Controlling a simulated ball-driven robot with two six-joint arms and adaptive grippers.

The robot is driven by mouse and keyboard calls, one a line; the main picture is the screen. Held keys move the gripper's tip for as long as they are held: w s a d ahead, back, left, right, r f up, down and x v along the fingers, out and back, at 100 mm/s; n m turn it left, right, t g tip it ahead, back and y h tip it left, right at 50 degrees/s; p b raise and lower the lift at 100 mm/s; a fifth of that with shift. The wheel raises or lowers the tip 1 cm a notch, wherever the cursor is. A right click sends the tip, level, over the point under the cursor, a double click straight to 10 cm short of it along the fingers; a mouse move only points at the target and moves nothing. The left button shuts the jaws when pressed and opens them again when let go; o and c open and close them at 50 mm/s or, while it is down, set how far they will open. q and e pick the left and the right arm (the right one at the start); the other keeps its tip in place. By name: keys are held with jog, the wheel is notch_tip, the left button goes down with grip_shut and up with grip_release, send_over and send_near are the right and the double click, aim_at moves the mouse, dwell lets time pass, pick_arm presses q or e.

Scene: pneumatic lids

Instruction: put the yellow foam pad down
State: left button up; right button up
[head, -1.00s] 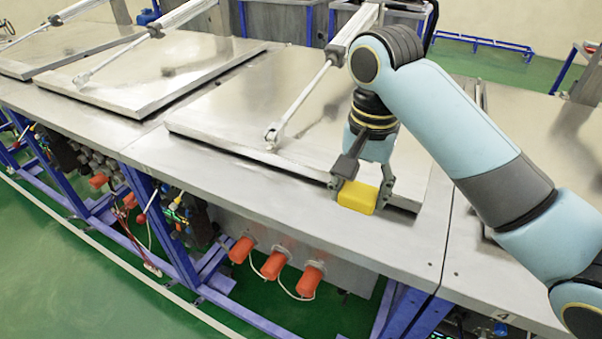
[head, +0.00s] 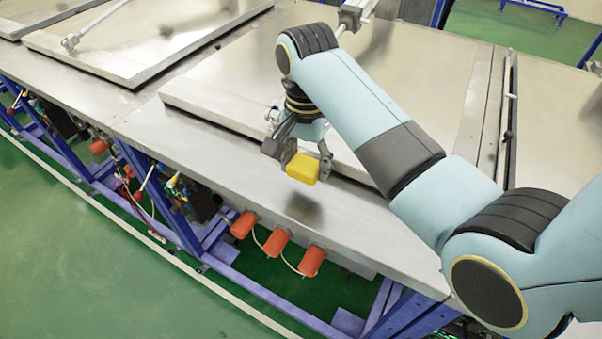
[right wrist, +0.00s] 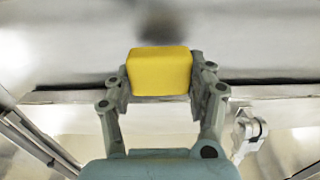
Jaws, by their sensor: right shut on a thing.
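The yellow foam pad (head: 303,169) is a small block held between the fingers of my right gripper (head: 300,160). It is in the air above the metal bench top (head: 255,190), near the front edge, with a dark shadow on the metal below it. In the right wrist view the pad (right wrist: 160,72) sits between the two fingertips of the right gripper (right wrist: 160,80), which press on its left and right sides. My left gripper is not in view.
A flat metal lid (head: 225,85) lies just behind the pad, with its rod joint (right wrist: 250,130) close to the gripper in the right wrist view. Orange cylinders (head: 275,242) hang below the bench's front edge. The front strip of the bench is bare.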

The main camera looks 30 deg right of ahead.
aim_at(301, 187)
jog(key=shift+w+a+f, duration=0.2)
jog(key=shift+w+a, duration=0.05)
jog(key=shift+a, duration=0.05)
jog(key=shift+f, duration=0.3)
jog(key=shift+f+p, duration=0.4)
jog(key=shift+f, duration=1.4)
jog(key=shift+f, duration=0.1)
jog(key=o, duration=1.3)
notch_tip(301, 187, up, 12)
jog(key=shift+r+b, duration=0.15)
jog(key=shift+b, duration=0.7)
